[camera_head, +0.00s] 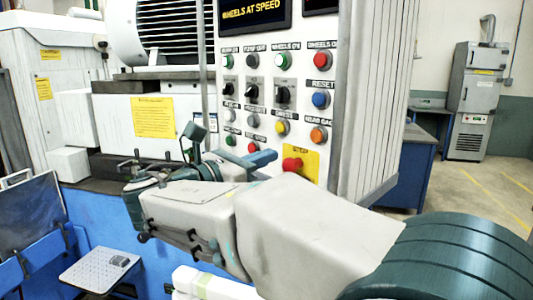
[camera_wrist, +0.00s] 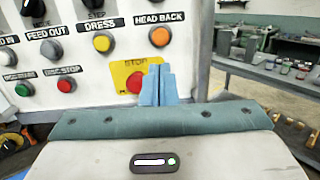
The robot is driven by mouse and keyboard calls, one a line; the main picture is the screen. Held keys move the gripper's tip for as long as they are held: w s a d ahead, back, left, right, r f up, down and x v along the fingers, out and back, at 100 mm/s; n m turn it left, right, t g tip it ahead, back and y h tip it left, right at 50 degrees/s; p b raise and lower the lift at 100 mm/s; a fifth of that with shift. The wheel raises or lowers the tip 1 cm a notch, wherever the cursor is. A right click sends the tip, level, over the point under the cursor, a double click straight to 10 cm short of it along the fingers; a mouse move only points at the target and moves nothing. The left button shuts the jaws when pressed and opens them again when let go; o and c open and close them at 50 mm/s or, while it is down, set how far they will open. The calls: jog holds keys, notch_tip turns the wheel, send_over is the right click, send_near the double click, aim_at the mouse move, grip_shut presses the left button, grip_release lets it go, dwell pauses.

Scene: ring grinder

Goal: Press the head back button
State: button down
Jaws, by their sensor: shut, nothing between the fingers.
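The head back button is an orange round button (camera_wrist: 160,36) under a "HEAD BACK" label on the white control panel. It also shows in the head view (camera_head: 318,134), at the panel's lower right. My gripper (camera_wrist: 159,72) is shut and empty, its blue fingers together. In the wrist view the fingertips appear below the orange button, overlapping the right side of the yellow stop plate. In the head view my gripper (camera_head: 272,156) is left of and lower than the orange button. Whether the fingers touch the panel cannot be told.
A red stop button (camera_wrist: 135,83) on a yellow plate sits beside the fingers in the wrist view. The yellow dress button (camera_wrist: 103,42) is left of head back. A blue reset button (camera_head: 320,100) is above it. Open floor and a cabinet (camera_head: 477,100) lie to the right.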

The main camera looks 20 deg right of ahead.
aim_at(314, 137)
jog(key=p+x, duration=0.2)
jog(key=x, duration=0.9)
jog(key=shift+w+d+r, duration=0.1)
jog(key=shift+w+d, duration=0.05)
jog(key=shift+d, duration=0.1)
